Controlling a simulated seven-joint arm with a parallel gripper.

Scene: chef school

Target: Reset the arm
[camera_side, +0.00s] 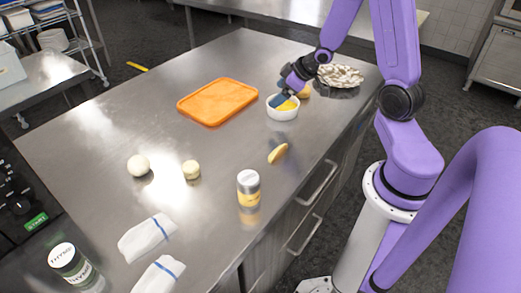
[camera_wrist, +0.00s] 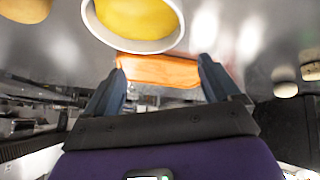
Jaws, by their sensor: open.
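My gripper (camera_side: 279,91) is at the far right part of the steel counter (camera_side: 215,150), low over a small white bowl (camera_side: 283,114). The bowl holds a yellow item (camera_side: 286,105). In the wrist view my gripper (camera_wrist: 162,72) has its two fingers spread apart with nothing between them. The bowl (camera_wrist: 97,33) with the yellow item (camera_wrist: 138,18) shows just beyond the fingers. In the side view a fingertip overlaps the bowl's rim; I cannot tell whether it touches.
An orange board (camera_side: 218,101) lies left of the bowl. A plate of pale pieces (camera_side: 341,75) and a brownish round item (camera_side: 304,91) are close behind my gripper.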

